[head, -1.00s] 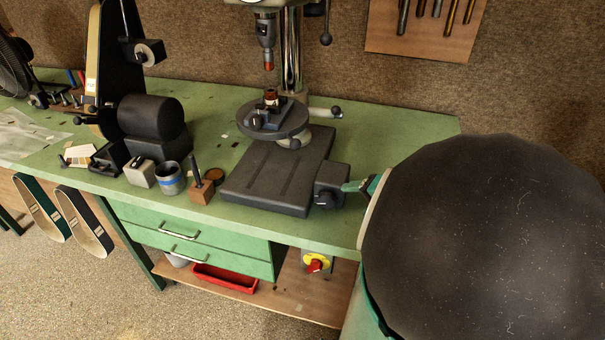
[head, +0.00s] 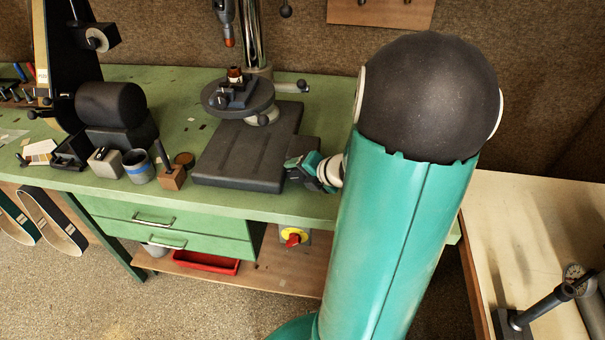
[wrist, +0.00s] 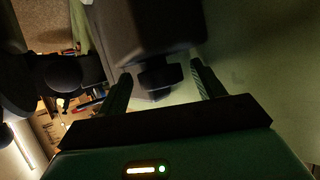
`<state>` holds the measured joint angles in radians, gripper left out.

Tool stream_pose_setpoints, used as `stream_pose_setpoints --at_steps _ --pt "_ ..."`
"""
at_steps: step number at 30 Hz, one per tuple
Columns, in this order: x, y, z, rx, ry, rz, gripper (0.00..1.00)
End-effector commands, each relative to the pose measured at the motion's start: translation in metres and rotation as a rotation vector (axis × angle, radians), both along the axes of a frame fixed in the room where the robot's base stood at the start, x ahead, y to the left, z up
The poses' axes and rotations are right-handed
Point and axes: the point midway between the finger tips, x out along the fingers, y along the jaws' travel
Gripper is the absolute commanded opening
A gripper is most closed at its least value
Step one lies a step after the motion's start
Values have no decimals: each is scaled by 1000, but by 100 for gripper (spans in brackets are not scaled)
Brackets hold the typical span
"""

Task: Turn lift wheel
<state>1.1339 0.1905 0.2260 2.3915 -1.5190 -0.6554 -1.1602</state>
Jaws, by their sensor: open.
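The lift wheel appears to be the dark lobed knob (wrist: 157,76) on the face of a dark box (wrist: 150,28) in the wrist view. In the head view this box is mostly hidden behind my gripper (head: 300,166), at the right side of the drill press base (head: 240,160). My gripper (wrist: 161,72) is open, with one finger to each side of the knob. Gaps show between the knob and both fingers, so it is not gripped. The round drill press table (head: 238,97) stands above the base.
The green bench (head: 185,85) also holds a blue-banded cup (head: 138,167), a wooden block with a post (head: 172,178) and a dark roller (head: 112,103). A yellow and red switch (head: 293,237) sits below the bench. A pale table (head: 530,220) stands at right.

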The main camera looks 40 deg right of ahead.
Motion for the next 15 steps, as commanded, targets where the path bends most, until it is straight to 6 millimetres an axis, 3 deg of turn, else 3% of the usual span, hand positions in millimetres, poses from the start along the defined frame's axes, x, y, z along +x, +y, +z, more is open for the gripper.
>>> stream_pose_setpoints --at_steps 1,8,15 --pt "0 0 0 0 0 0 68" --pt "0 0 0 0 0 0 24" --pt "-1 0 0 9 -12 1 24"
